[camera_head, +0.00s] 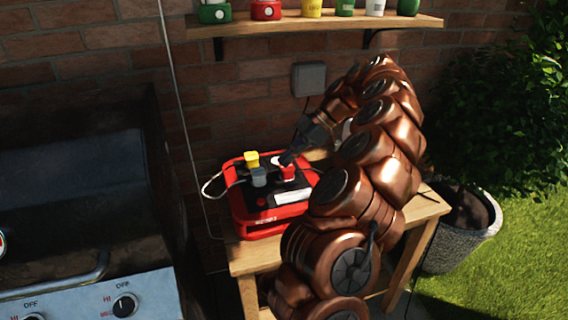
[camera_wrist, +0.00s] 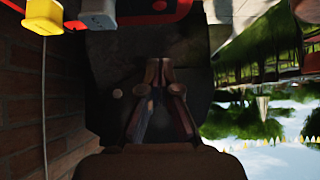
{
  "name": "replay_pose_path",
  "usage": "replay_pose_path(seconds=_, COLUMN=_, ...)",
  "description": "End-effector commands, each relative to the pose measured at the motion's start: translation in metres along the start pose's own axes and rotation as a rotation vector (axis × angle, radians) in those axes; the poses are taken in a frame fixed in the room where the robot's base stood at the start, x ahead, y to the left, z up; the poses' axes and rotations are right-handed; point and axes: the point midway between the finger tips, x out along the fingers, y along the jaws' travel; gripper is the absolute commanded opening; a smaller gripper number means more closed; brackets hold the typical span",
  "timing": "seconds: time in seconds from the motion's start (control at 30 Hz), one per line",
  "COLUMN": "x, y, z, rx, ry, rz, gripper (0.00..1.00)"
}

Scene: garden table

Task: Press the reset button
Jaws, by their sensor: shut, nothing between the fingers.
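A red power box (camera_head: 240,215) with a black top sits on a wooden side table. A small red round spot (camera_head: 261,201), which looks like the reset button, is on its front top face; it also shows at the top edge of the wrist view (camera_wrist: 159,5). A yellow plug (camera_head: 251,159), a grey plug (camera_head: 259,177) and a red block (camera_head: 288,173) stand on the box. My gripper (camera_head: 286,160) is shut and empty, tilted down over the back right of the box, close to the red block. I cannot tell whether they touch. The wrist view shows its fingers together (camera_wrist: 158,68).
The wooden table (camera_head: 428,209) is mostly hidden by my arm. A grill (camera_head: 80,240) stands at the left, beside a thin vertical cord. A stone planter (camera_head: 465,230) stands at the right.

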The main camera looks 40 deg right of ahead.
Motion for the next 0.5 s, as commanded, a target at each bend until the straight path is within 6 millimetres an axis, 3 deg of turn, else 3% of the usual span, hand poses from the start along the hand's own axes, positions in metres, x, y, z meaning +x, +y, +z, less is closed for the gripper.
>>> replay_pose_path(seconds=0.5, x=0.048, y=-0.001, z=-0.001, rx=-0.001, ry=0.001, rz=-0.006, gripper=0.00)
